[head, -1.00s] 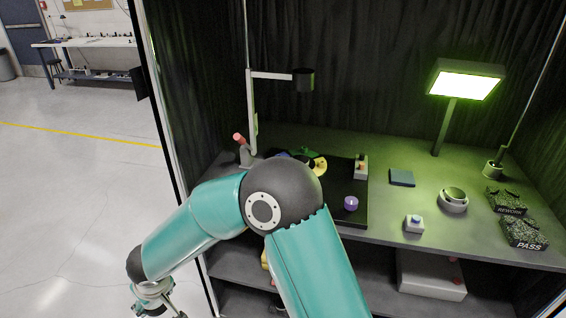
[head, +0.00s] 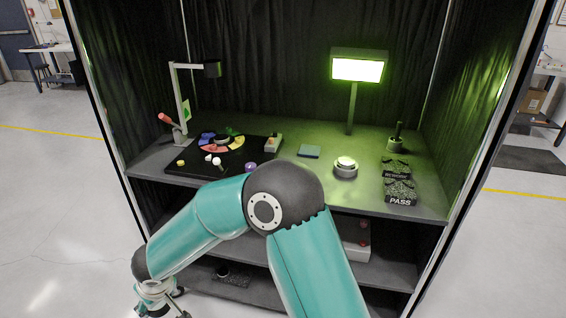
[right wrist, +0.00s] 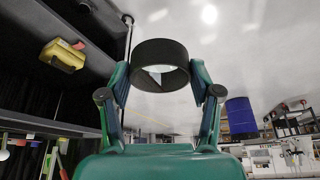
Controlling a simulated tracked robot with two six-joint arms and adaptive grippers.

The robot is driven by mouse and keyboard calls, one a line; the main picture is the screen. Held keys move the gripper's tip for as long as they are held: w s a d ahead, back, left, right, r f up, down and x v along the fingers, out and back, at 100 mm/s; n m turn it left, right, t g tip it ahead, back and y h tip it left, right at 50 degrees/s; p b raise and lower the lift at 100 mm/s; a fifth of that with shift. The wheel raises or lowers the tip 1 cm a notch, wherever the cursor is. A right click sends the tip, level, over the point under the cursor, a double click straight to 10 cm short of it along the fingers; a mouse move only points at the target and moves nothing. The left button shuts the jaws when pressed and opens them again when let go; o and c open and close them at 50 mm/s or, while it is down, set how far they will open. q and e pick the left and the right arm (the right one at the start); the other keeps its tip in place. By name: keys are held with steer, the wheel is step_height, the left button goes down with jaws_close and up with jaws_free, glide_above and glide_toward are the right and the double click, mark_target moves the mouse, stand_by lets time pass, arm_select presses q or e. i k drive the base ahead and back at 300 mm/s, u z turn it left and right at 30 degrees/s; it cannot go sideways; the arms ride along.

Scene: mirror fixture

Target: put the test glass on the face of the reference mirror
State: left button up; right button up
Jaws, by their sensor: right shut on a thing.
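My right gripper (right wrist: 161,80), in the right wrist view, is shut on the test glass (right wrist: 160,50). The glass is a short, wide black ring with a pale see-through pane inside, held between the two teal fingers, clear of any surface. In the head view, a round grey mount with a bright top (head: 346,165) stands on the table right of centre; it looks like the reference mirror. My left gripper is not in view.
The table (head: 433,205) in the black-curtained booth holds a black mat (head: 180,170) with coloured pieces, a lamp (head: 357,68), a stand (head: 178,95), a blue-grey pad (head: 309,151) and PASS and REWORK blocks (head: 400,190). A yellow object (right wrist: 63,55) lies on a shelf.

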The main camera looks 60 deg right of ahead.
mark_target(345, 160)
steer(key=z, duration=0.1)
steer(key=k, duration=0.95)
steer(key=z, duration=1.1)
steer(key=i, duration=1)
steer(key=z, duration=0.1)
